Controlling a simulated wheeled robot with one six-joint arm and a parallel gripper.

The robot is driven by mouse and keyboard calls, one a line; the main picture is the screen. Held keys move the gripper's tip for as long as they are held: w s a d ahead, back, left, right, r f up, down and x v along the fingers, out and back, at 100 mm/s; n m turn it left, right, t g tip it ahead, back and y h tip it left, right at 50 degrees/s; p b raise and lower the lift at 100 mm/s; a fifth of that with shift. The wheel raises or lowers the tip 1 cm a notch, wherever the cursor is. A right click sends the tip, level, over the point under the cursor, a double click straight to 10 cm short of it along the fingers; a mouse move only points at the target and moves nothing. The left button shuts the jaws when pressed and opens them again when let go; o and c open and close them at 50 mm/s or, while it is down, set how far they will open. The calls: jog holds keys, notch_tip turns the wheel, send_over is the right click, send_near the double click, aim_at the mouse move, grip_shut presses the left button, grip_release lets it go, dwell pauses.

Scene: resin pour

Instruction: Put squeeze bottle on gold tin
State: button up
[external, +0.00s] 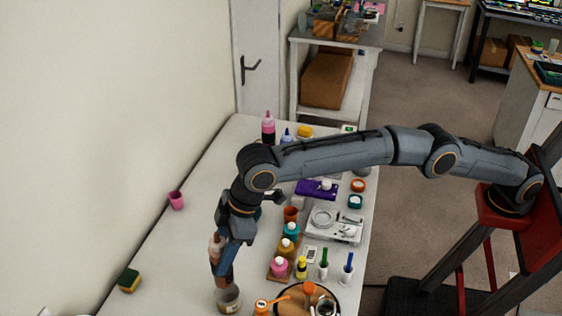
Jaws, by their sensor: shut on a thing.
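My gripper (224,262) points down over the left part of the white table, near the front of the picture. It is shut on a beige-pink squeeze bottle (215,246), which looks roughly upright. The blue-grey fingers hide part of it. A short round container (228,301) with a dull beige-grey side stands right below the bottle. It may be the gold tin, but its colour is not clear. I cannot tell whether the bottle's base touches it.
Small bottles in teal, amber and pink (280,266) stand to the right of the gripper. A round tray (334,297) is at the front right. A pink cup (176,200) and a sponge (129,280) lie to the left. Bare table (170,250) lies between them and the arm.

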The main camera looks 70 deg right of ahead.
jog(key=shift+f+p, duration=0.65)
jog(key=shift+f, duration=1.85)
jog(key=shift+f, duration=0.15)
jog(key=o, duration=1.2)
